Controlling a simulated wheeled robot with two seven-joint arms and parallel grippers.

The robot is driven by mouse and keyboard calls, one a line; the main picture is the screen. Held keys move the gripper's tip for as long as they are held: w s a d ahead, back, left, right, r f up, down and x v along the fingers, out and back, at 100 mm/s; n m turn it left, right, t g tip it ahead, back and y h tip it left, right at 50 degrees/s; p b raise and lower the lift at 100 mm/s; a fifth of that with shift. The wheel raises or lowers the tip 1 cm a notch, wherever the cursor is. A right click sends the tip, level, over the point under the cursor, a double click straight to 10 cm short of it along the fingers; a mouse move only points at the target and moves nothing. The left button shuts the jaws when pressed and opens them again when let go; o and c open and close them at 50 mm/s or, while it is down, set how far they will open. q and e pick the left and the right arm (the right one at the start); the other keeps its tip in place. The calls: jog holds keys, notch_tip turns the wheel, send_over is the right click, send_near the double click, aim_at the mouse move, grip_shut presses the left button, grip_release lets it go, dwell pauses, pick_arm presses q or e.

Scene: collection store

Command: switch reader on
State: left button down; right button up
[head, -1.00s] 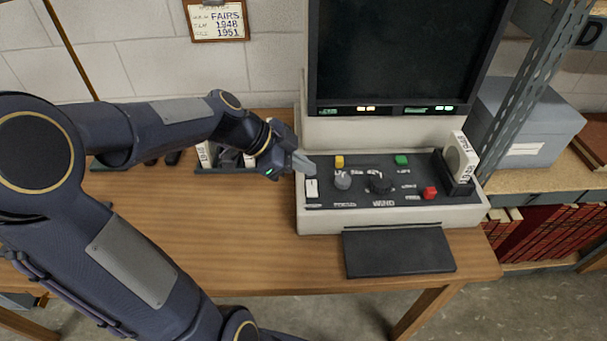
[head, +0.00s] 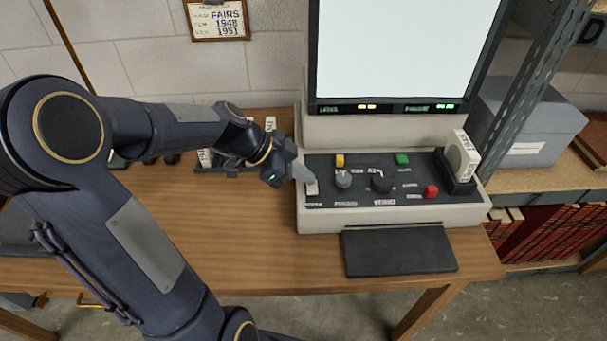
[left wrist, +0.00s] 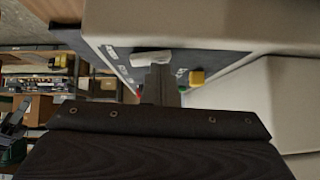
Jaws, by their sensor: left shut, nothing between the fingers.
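The reader (head: 400,213) stands on the wooden table, and its large screen (head: 404,50) is lit white. Its dark control panel carries a white rocker switch (head: 312,187) at the left end. My left gripper (head: 304,174) is shut and empty, with its fingertips at the switch, touching or very close to it. In the left wrist view the shut fingers (left wrist: 160,85) point at the white switch (left wrist: 150,57). The fingers partly cover the switch in the head view. My right gripper is not in view.
A metal shelf post (head: 530,90) rises at right.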

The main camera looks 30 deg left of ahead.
pick_arm(q)
jog(key=shift+s+f, duration=0.15)
jog(key=shift+f, duration=0.1)
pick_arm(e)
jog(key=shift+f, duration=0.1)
pick_arm(q)
jog(key=shift+s+d+b, duration=0.25)
jog(key=shift+d+b, duration=0.05)
jog(key=shift+s+d+r, duration=0.1)
jog(key=shift+s+d, duration=0.1)
jog(key=shift+s, duration=0.2)
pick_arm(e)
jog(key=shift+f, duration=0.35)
pick_arm(q)
jog(key=shift+r, duration=0.1)
